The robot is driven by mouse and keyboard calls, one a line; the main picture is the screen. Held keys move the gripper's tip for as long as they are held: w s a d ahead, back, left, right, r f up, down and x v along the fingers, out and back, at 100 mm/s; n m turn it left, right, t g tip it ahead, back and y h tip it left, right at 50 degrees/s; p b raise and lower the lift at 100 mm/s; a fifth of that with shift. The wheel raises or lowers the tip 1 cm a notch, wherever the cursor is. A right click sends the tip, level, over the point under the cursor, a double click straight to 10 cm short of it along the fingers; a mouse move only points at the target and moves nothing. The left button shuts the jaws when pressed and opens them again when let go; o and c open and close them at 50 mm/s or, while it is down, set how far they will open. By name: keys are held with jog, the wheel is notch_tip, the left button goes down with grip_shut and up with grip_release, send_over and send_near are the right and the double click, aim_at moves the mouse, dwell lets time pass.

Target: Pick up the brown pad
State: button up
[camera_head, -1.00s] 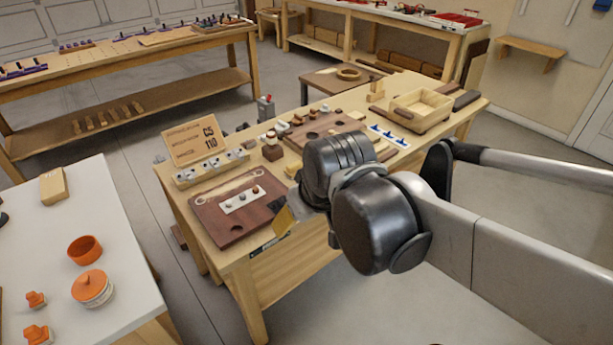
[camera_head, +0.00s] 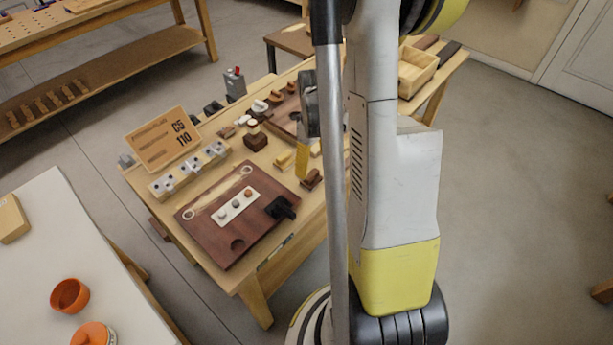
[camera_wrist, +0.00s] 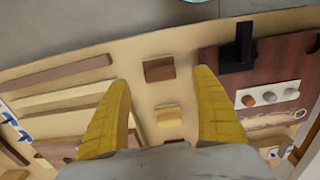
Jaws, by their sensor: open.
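The brown pad (camera_wrist: 159,69) is a small dark-brown square block on the light wooden bench. It shows between my fingertips in the wrist view, and a brown piece at the bench's front edge (camera_head: 311,179) in the head view looks like the same one. My gripper (camera_wrist: 161,77) has two yellow fingers, spread apart with nothing between them. It points down over the bench, apparently above the pad; the exact height is unclear. In the head view one yellow finger (camera_head: 302,162) shows and my arm hides the rest.
A yellowish wooden block (camera_wrist: 169,116) sits close to the pad. A dark-red board (camera_wrist: 262,60) carries a black piece (camera_wrist: 238,48) and a white strip with knobs (camera_wrist: 270,96). Long wooden strips (camera_wrist: 68,70) lie on the other side. A sign (camera_head: 166,139) stands at the back left.

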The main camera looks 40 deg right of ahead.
aim_at(314, 175)
notch_tip(314, 175, down, 7)
jog(key=b, duration=0.3)
jog(key=shift+d, duration=0.15)
jog(key=shift+r, duration=0.15)
jog(key=c, duration=1.3)
